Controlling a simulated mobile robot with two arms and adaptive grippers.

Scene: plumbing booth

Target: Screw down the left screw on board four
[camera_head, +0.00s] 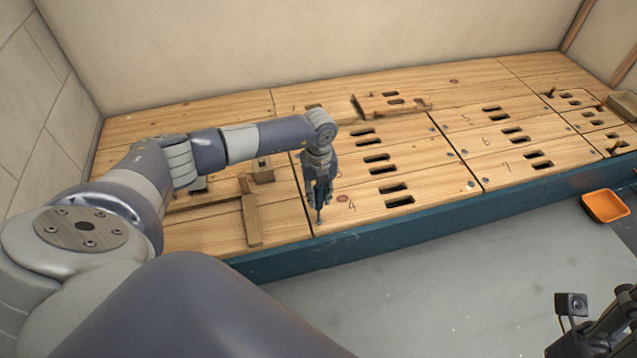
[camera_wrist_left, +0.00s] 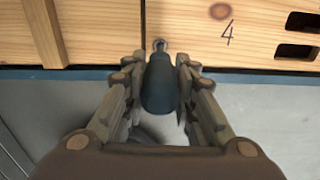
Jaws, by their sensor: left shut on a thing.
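Board four (camera_head: 435,196), marked with a "4", lies at the front edge of the wooden platform. It also shows in the left wrist view (camera_wrist_left: 255,45). My left gripper (camera_head: 320,190) is shut on a dark teal cylindrical driver (camera_wrist_left: 160,85). The driver points down, and its metal tip is over the front left corner of board four, left of the "4". I cannot tell whether the tip touches the screw. A screw (camera_head: 470,185) shows at the board's right end. Dark parts of my right arm show at the lower right.
Several slotted boards, such as boards five, six and seven (camera_head: 507,165), lie behind and to the right. A loose slotted board (camera_head: 393,104) lies raised at the back. Wooden strips (camera_head: 250,218) lie left of board four. An orange tray (camera_head: 606,206) is at the far right.

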